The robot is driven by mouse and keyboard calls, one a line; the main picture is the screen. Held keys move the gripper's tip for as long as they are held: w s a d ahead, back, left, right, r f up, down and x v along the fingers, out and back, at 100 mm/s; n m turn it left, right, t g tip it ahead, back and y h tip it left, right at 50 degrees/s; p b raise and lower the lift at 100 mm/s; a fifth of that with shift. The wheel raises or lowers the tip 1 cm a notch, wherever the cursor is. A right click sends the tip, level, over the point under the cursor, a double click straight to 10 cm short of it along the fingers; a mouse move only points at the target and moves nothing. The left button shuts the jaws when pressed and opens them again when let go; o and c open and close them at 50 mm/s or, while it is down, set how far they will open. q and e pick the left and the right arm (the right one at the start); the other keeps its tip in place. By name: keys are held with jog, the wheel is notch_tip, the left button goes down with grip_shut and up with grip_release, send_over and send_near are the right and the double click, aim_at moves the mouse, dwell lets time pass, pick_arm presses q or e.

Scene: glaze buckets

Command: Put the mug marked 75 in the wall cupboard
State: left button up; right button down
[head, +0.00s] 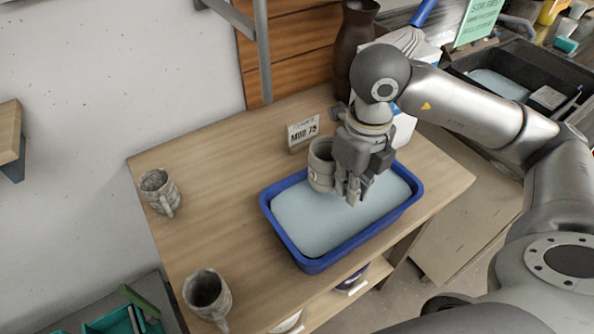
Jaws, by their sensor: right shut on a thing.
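My right gripper (352,192) is shut on a grey-beige mug (321,166), just left of its fingers. The mug is upright over the back left part of a blue tub (315,263) of pale liquid; I cannot tell its exact height above the liquid. A small sign reading "MUG 75" (302,133) stands behind the tub. No number is readable on the held mug. Two other grey mugs are on the table, one at the left edge (159,190) and one at the front left (206,292). No wall cupboard is clearly recognisable. My left gripper is out of view.
The wooden table (220,200) is bare between the left mugs and the tub. A dark brown vase (352,40) stands at the back. A grey metal post (263,55) rises near the back edge. A wooden ledge (8,130) juts in at far left.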

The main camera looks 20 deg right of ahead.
jog(key=w+a+p, duration=0.3)
jog(key=w+p, duration=0.3)
jog(key=w, duration=1.2)
jog(key=f+p, duration=0.1)
jog(key=f, duration=0.6)
jog(key=f+p, duration=0.1)
jog(key=f, duration=0.3)
jog(key=shift+s+d+f+p, duration=0.2)
jog(key=shift+s+f+p, duration=0.1)
jog(key=shift+s+p, duration=0.1)
jog(key=shift+f, duration=0.15)
jog(key=shift+f, duration=0.1)
jog(key=c, duration=2)
grip_release()
jog(key=shift+f, duration=0.1)
jog(key=o, duration=0.4)
jog(key=shift+o, duration=0.2)
